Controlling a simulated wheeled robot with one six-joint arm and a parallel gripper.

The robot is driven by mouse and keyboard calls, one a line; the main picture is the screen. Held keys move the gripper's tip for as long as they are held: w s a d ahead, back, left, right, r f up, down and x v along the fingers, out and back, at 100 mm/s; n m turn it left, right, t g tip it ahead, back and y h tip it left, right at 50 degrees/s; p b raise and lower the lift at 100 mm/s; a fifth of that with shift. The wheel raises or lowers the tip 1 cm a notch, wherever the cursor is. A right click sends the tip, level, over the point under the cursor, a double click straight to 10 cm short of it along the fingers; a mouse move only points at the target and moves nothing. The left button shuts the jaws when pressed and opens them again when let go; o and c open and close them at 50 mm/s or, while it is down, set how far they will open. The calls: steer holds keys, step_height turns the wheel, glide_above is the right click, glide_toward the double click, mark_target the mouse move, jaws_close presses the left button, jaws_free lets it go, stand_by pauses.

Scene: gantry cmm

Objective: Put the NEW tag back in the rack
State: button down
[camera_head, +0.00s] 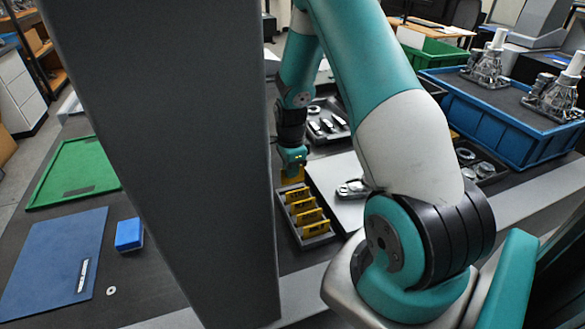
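A dark rack (320,241) stands on the bench, left of a pale flat plate. Several yellow tags (309,216) stand in its slots in a row, with dark marks too small to read. I cannot tell which tag is the NEW one. My gripper (292,172) points down at the far end of the rack. Another yellow piece (292,179), likely a tag, shows directly at the fingertips, above the rack's far end. The fingers are too small to make out, so I cannot tell whether they grip it or whether it touches the rack.
My grey column hides the bench just left of the rack. A pale plate (326,178) with metal parts lies right of the rack. A blue crate (505,133) stands at the right. A blue mat (50,262), blue block (129,234) and green tray (75,172) lie left.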

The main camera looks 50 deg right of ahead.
mark_target(290, 181)
steer(key=shift+f, duration=0.45)
steer(key=shift+a+f+b, duration=0.1)
steer(key=shift+f+b, duration=0.35)
steer(key=shift+f, duration=0.45)
stand_by(1.3)
steer(key=shift+f, duration=0.35)
steer(key=shift+f+b, duration=0.2)
steer(key=shift+b, duration=0.1)
steer(key=shift+f, duration=0.4)
stand_by(0.5)
steer(key=c, duration=1)
jaws_free()
steer(key=shift+r, duration=0.1)
